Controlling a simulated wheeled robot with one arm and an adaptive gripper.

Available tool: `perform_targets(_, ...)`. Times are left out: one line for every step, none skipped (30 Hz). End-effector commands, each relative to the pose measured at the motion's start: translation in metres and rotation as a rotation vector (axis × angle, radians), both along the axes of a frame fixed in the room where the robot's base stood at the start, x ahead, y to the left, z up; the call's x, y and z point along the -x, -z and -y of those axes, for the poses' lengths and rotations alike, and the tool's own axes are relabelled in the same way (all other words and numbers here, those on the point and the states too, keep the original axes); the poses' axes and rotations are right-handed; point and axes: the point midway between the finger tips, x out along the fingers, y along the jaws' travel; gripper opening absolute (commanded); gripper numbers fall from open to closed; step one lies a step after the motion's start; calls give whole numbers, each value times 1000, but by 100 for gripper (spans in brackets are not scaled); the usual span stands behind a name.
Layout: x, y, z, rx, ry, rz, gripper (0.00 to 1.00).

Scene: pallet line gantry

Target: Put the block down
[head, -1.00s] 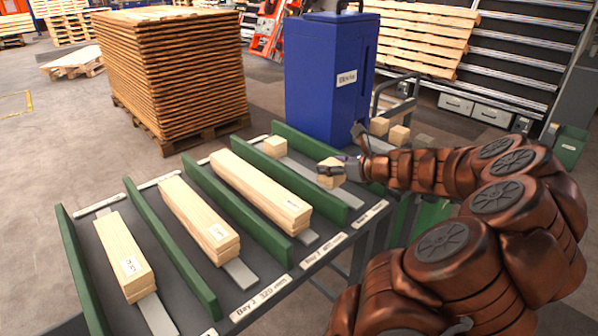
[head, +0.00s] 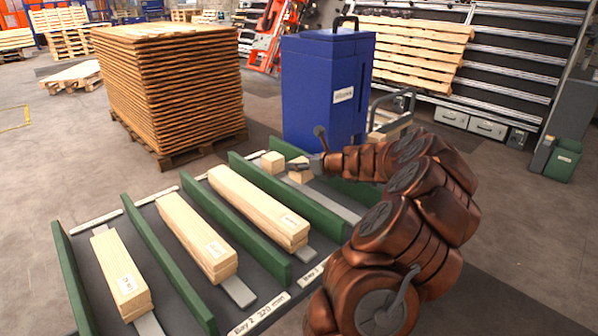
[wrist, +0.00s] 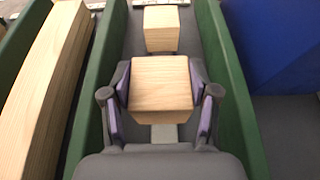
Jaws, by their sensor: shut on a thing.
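My gripper (wrist: 160,105) is shut on a pale wooden block (wrist: 161,82), with a purple-lined finger on each side of it in the wrist view. In the head view the held block (head: 299,170) is at the far part of the rightmost bay, partly hidden by my gripper (head: 303,169). Another wooden block (head: 273,162) sits in the same bay just beyond it, and it also shows ahead in the wrist view (wrist: 161,29). A grey strip (wrist: 164,135) runs under the held block. I cannot tell whether the held block touches the bay floor.
Green dividers (head: 290,197) wall both sides of this bay. The bays to the left hold long timber stacks (head: 258,207). A blue cabinet (head: 322,90) stands behind the table, right of the bay in the wrist view. The near part of the bay is clear.

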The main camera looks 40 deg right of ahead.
Motion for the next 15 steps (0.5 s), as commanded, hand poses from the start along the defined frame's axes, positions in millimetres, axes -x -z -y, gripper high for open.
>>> perform_targets(-4,1,1,0,0,-1,23)
perform_targets(-6,1,1,0,0,-1,23)
perform_targets(-7,1,1,0,-1,-1,23)
perform_targets(-8,1,1,0,-1,-1,23)
perform_targets(-9,1,1,0,-1,-1,23)
perform_targets(-11,2,2,1,-1,-1,23)
perform_targets(-13,2,2,1,-1,-1,23)
perform_targets(-16,2,3,1,-2,-2,23)
perform_targets(-14,9,3,-2,0,-1,23)
perform_targets(-14,13,3,-4,1,-1,23)
perform_targets(-14,18,3,-4,1,-1,23)
perform_targets(-14,24,3,-5,1,-1,23)
perform_targets(-14,28,2,-4,1,-2,23)
perform_targets(-14,32,2,-3,0,-2,23)
perform_targets(-14,35,2,-3,0,-1,23)
